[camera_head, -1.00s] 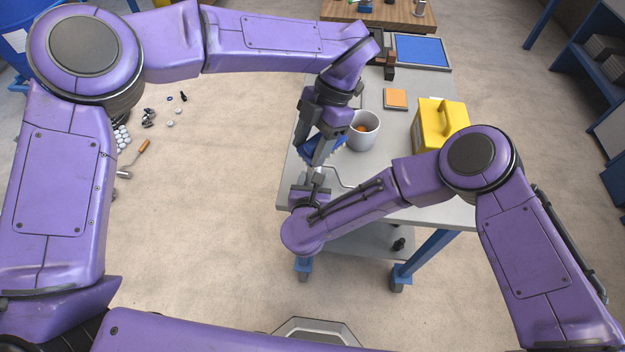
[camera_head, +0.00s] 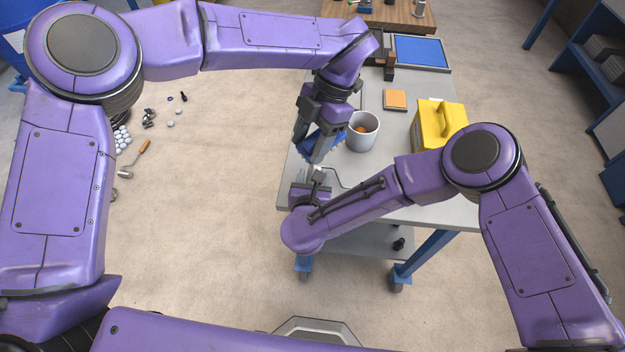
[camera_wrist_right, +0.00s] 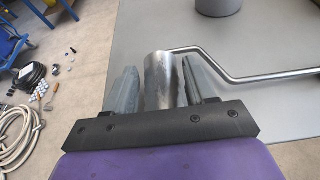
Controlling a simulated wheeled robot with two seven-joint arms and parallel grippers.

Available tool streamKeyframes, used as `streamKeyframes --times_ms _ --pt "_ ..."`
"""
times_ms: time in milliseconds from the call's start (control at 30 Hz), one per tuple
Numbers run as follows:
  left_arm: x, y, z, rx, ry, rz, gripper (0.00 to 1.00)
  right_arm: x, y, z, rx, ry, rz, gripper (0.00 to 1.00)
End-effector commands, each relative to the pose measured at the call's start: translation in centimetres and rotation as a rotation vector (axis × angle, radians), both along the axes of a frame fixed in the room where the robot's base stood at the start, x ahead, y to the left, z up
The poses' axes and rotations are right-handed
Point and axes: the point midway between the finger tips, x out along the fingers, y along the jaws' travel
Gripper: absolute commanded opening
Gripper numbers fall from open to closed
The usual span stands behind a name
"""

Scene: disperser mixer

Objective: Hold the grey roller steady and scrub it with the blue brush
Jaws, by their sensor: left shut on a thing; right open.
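My left gripper (camera_head: 318,146) is shut on the blue brush (camera_head: 332,140) and holds it above the near left part of the grey table, left of the cup. Its fingers hide part of the brush. The grey roller (camera_wrist_right: 159,80) is a shiny metal cylinder with a bent wire handle, lying at the table's left edge. My right gripper (camera_wrist_right: 163,88) is open, with one finger on each side of the roller and slight gaps showing.
A grey-white cup (camera_head: 362,134) with something orange inside stands close right of the brush. A yellow container (camera_head: 437,124), an orange block (camera_head: 395,99) and a blue-topped tray (camera_head: 421,51) are farther back on the table (camera_head: 385,165). Small items lie on the floor at left.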

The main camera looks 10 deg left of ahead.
Motion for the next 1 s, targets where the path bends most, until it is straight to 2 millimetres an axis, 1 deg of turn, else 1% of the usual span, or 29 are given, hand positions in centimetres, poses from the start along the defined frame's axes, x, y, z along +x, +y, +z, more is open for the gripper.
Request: streamKeyframes --times_ms 67,100,167,200,433,533,567,667,800,900,1000 --pt "0.0 0.0 0.0 0.000 0.000 0.000 0.00 0.0 0.0 0.0 0.000 0.000 0.000 0.55" --pt "0.0 0.0 0.0 0.000 0.000 0.000 0.00 0.0 0.0 0.0 0.000 0.000 0.000 0.61" --pt "0.0 0.0 0.0 0.000 0.000 0.000 0.00 0.0 0.0 0.0 0.000 0.000 0.000 0.81" --pt "0.0 0.0 0.0 0.000 0.000 0.000 0.00 0.0 0.0 -0.1 0.000 0.000 0.000 0.85" --pt "0.0 0.0 0.0 0.000 0.000 0.000 0.00 0.0 0.0 -0.1 0.000 0.000 0.000 0.85" --pt "0.0 0.0 0.0 0.000 0.000 0.000 0.00 -0.5 0.1 0.2 0.000 0.000 0.002 0.85" --pt "0.0 0.0 0.0 0.000 0.000 0.000 0.00 -0.9 0.1 0.4 0.000 0.000 0.003 0.85" --pt "0.0 0.0 0.0 0.000 0.000 0.000 0.00 -2.9 0.1 1.2 -0.001 0.001 0.006 0.85" --pt "0.0 0.0 0.0 0.000 0.000 0.000 0.00 -6.4 0.1 2.6 0.000 0.001 0.007 0.85" --pt "0.0 0.0 0.0 0.000 0.000 0.000 0.00 -8.5 0.0 3.5 -0.001 0.000 0.005 0.85" --pt "0.0 0.0 0.0 0.000 0.000 0.000 0.00 -10.0 0.0 4.1 -0.001 0.000 0.004 0.85"
